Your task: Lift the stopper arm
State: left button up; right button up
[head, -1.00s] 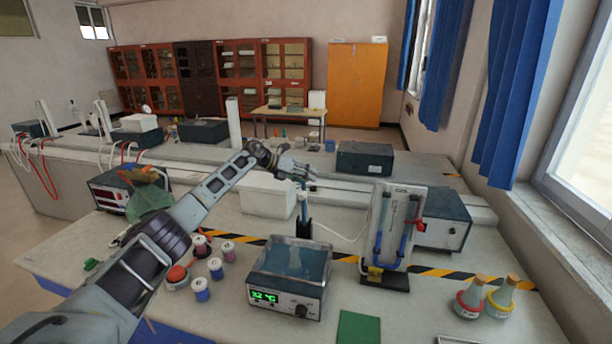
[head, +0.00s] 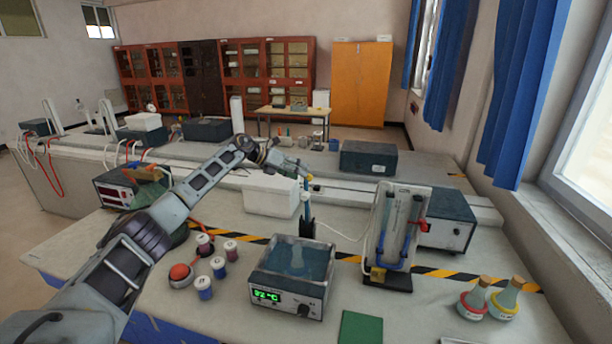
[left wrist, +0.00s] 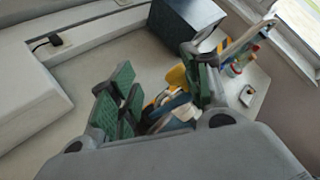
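My left gripper (head: 304,172) hangs at the top of a slim upright post (head: 308,228) with a blue upper part, behind the water bath (head: 292,262). In the left wrist view the gripper (left wrist: 162,92) has its green-padded fingers spread apart. Yellow, blue and white shapes show between and beyond the fingers, partly hidden. I cannot tell for sure which part is the stopper arm; the post's top is covered by the gripper. Contact cannot be told. A glass-tube board (head: 392,232) with a red clamp stands to the right. My right gripper is not in view.
Small capped jars (head: 204,288) and a red-domed button (head: 180,272) stand left of the bath. A white block (head: 270,196) lies behind. Two flasks (head: 506,298) stand at right. A green mat (head: 360,328) lies in front.

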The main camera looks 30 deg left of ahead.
pick_arm(q)
jog(key=v, duration=0.6)
jog(key=shift+s+a, duration=0.15)
jog(key=shift+s, duration=0.1)
jog(key=shift+r, duration=0.2)
